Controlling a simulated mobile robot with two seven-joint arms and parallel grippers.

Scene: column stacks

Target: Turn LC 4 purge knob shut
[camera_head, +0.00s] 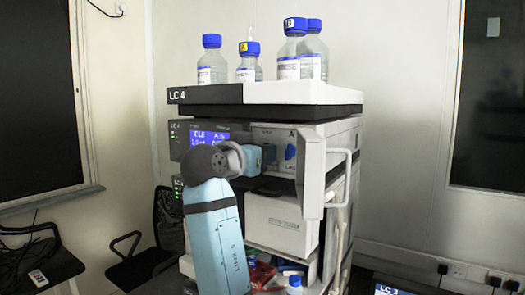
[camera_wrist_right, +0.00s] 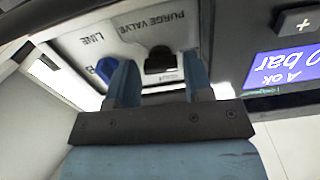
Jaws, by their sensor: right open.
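The LC 4 stack (camera_head: 205,95) stands in the middle of the head view. On its pump panel, the purge knob (camera_wrist_right: 160,62) is black, under the "PURGE VALVE" lettering in the right wrist view. My right gripper (camera_wrist_right: 161,78) is open, its two blue fingers either side of the knob in that view. I cannot tell whether they touch it. In the head view my right gripper (camera_head: 268,156) reaches the panel and largely hides the knob. A blue knob (camera_wrist_right: 107,70), by the "LINE" lettering, is beside one finger; it also shows in the head view (camera_head: 290,152). My left gripper is out of view.
An open white door with a handle (camera_head: 312,172) stands just right of the panel. A lit blue display (camera_head: 209,137) is left of it. Blue-capped bottles (camera_head: 212,62) stand on top. A chair (camera_head: 150,250) is at left.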

